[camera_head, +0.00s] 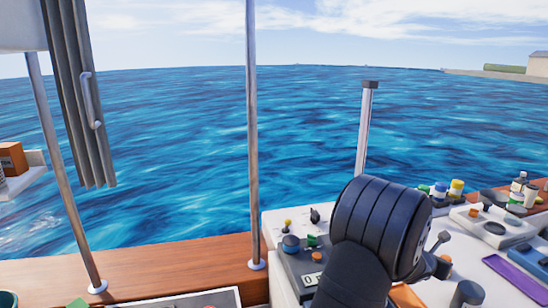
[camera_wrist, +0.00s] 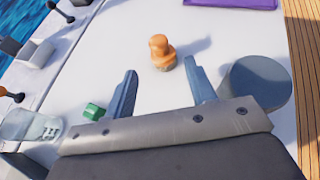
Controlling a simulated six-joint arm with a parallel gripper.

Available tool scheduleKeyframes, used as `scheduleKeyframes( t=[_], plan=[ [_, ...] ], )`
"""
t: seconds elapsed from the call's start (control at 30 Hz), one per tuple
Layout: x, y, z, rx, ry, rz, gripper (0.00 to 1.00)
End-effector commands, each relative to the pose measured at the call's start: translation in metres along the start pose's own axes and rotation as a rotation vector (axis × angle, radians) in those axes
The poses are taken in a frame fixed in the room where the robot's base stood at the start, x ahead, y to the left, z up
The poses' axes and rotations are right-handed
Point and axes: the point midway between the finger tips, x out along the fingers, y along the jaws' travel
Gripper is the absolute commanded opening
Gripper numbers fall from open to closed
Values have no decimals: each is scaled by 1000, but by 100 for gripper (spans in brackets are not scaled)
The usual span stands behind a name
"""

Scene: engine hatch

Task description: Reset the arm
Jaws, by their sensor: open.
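My gripper (camera_wrist: 160,74) shows in the wrist view with its two blue-grey fingers apart and nothing held between them. It is above a white console top (camera_wrist: 95,65). I cannot make out the gripper's fingers there.
A grey cylinder (camera_wrist: 258,82) stands close right of the right finger. A small green block (camera_wrist: 94,111) lies left of the left finger. A purple item (camera_head: 517,276) lies at the right. Several bottles and jars (camera_head: 440,190) stand behind my arm. A metal pole (camera_head: 253,130) rises left of it.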

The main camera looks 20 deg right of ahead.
Motion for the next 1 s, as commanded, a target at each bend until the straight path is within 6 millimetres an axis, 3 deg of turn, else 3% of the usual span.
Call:
scheduleKeyframes(
  t=[0.77, 1.0],
  plan=[
    [119, 0, -2, 1, 1, -1, 51],
    [109, -1, 20, 3, -2, 0, 51]
  ],
)
